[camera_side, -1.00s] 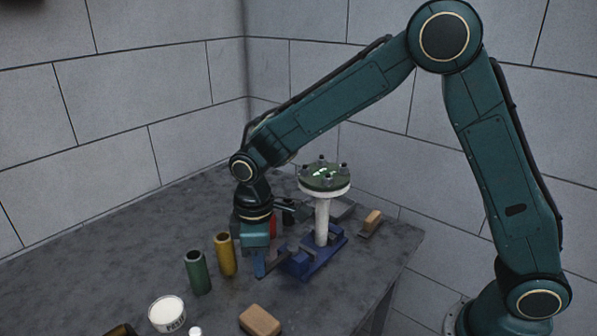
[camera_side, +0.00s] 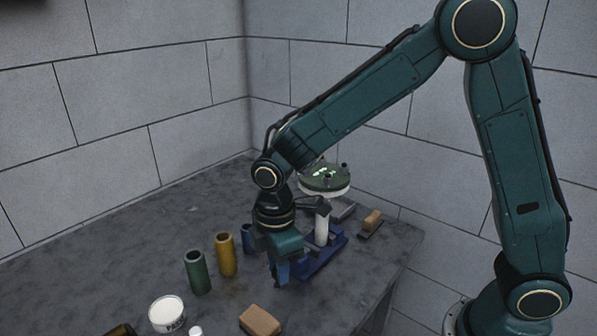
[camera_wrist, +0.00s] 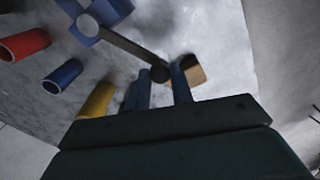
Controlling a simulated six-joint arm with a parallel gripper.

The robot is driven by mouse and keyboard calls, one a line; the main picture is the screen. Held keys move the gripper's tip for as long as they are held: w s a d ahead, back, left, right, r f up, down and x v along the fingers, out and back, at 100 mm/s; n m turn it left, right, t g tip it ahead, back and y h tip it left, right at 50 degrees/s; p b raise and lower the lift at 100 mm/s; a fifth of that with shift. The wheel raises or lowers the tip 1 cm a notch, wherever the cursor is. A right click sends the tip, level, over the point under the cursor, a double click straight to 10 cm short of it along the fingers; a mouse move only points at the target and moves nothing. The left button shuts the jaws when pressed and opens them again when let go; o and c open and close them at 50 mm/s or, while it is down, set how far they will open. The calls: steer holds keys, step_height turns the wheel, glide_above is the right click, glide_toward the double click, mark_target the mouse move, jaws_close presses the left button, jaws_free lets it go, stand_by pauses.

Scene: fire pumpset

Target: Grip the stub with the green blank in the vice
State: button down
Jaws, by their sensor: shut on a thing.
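The stub (camera_side: 322,230) is a pale upright pipe with the green blank (camera_side: 325,177) bolted on its top flange. It stands in the blue vice (camera_side: 325,257) on the bench; my arm partly hides the flange. My gripper (camera_side: 282,272) is low in front of the vice, left of the stub. In the wrist view its blue fingers (camera_wrist: 161,88) are shut on the dark knob at the end of the vice handle (camera_wrist: 125,43). This grey bar runs to the vice body (camera_wrist: 115,10). The jaws' contact with the stub is hidden.
Left of my gripper stand a yellow cylinder (camera_side: 225,255), a green cylinder (camera_side: 197,272) and a blue one (camera_side: 247,238). A red cylinder (camera_wrist: 25,45) shows in the wrist view. A white tub (camera_side: 167,313) and wooden block (camera_side: 260,320) lie in front; a brush (camera_side: 371,222) lies right.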

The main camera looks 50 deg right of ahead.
steer(key=shift+s+d+r+n, duration=0.1)
steer(key=shift+s+d+n, duration=0.3)
steer(key=shift+n, duration=0.3)
steer(key=shift+s+d+n, duration=0.15)
steer(key=shift+s+n, duration=0.35)
steer(key=shift+n, duration=0.2)
steer(key=c, duration=1.2)
jaws_free()
steer(key=shift+r, duration=0.1)
step_height(320, 180, up, 14)
steer(key=shift+f, duration=0.2)
